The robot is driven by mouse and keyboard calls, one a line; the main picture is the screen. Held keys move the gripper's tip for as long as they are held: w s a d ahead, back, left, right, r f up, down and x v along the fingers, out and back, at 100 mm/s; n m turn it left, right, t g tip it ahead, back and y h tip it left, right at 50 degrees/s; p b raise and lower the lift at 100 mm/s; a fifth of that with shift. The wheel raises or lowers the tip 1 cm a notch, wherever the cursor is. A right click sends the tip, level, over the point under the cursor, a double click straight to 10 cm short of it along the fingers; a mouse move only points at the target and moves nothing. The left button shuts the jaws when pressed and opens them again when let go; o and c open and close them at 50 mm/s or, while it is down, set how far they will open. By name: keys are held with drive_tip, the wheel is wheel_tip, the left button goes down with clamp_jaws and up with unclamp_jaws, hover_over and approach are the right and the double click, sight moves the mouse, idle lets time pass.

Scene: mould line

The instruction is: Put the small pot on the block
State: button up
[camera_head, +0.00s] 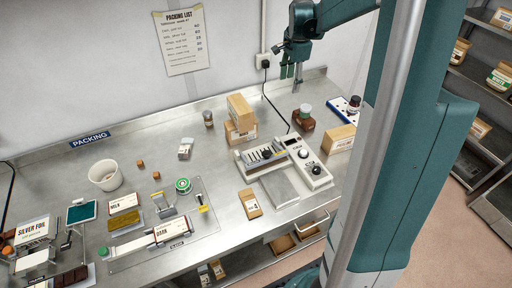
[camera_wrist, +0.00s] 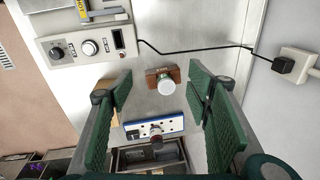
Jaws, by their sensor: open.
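A small pot with a pale greenish top (camera_head: 305,109) shows at this block; in the wrist view the pot (camera_wrist: 166,86) overlaps the block's lower edge. I cannot tell for sure whether it rests on the block or beside it. A dark-topped pot (camera_head: 354,102) stands on a blue and white board (camera_head: 341,109); both show low in the wrist view. My gripper (camera_head: 291,73) is open and empty above the bench, apart from both pots.
A black cable (camera_head: 268,95) runs from the wall socket to the bench. Bench left of the boxes has free room.

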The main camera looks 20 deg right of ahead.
drive_tip(key=s+a+r+n+t, duration=0.1)
drive_tip(key=s+a+r+n, duration=0.4)
drive_tip(key=s+a, duration=0.3)
drive_tip(key=s+a+r+n+t, duration=0.2)
drive_tip(key=s+a+r+n, duration=0.3)
drive_tip(key=a, duration=0.6)
drive_tip(key=s+a+f+n+t, duration=0.1)
drive_tip(key=s+a+n, duration=0.3)
drive_tip(key=s, duration=0.5)
drive_tip(key=s+a+f+n+t, duration=0.1)
drive_tip(key=s+a+f+n, duration=0.2)
drive_tip(key=s+a+n, duration=0.2)
drive_tip(key=shift+s+a+t+y, duration=0.35)
drive_tip(key=shift+s+a, duration=1.25)
drive_tip(key=shift+s, duration=0.85)
drive_tip(key=shift+f, duration=0.2)
wheel_tip(320, 180, down, 13)
drive_tip(key=b, duration=1.3)
